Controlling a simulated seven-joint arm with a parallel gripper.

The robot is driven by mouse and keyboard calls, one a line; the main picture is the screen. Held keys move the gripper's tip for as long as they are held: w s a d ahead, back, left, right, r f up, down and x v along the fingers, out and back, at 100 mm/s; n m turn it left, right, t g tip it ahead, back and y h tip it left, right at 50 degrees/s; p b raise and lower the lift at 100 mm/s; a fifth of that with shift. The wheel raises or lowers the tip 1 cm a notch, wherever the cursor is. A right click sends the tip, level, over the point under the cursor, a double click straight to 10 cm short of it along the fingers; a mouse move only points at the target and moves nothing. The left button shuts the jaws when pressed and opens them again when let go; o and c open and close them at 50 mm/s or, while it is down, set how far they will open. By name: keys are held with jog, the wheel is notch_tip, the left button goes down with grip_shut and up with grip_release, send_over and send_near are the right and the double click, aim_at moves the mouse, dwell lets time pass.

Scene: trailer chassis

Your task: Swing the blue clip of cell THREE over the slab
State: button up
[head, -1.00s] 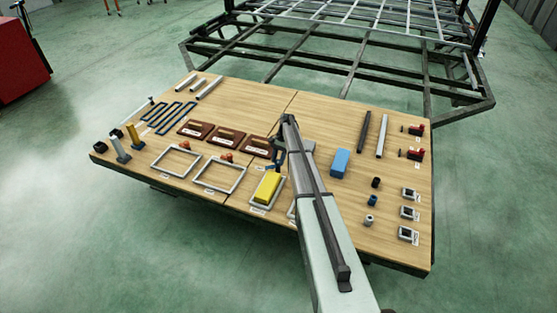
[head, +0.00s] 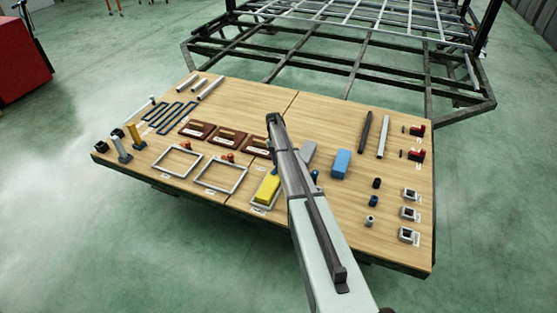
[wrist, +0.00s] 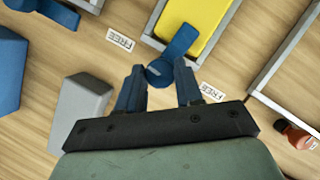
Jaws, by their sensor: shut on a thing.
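The yellow slab (wrist: 192,22) lies in a light grey frame (wrist: 151,20) at the top of the wrist view. It also shows in the head view (head: 267,189), left of my arm. The blue clip (wrist: 180,42) has a round end between my fingers, and its arm reaches over the slab's near edge. My gripper (wrist: 159,72) is shut around that round end, one finger on each side. In the head view my arm hides the gripper, and only a bit of blue (head: 275,168) shows at the slab's upper end.
A grey block (wrist: 80,113) lies left of my fingers, with a blue block (wrist: 8,70) beyond it. An empty frame (wrist: 279,62) and an orange knob (wrist: 295,134) are at right. Brown trays (head: 228,137) stand behind the slab. The table (head: 320,120) is bare behind the blocks.

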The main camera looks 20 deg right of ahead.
jog(key=shift+n, duration=0.5)
dwell(0.3)
jog(key=o, duration=1)
jog(key=v, duration=1.3)
jog(key=shift+a+r, duration=0.25)
jog(key=shift+r, duration=0.1)
jog(key=shift+w, duration=0.1)
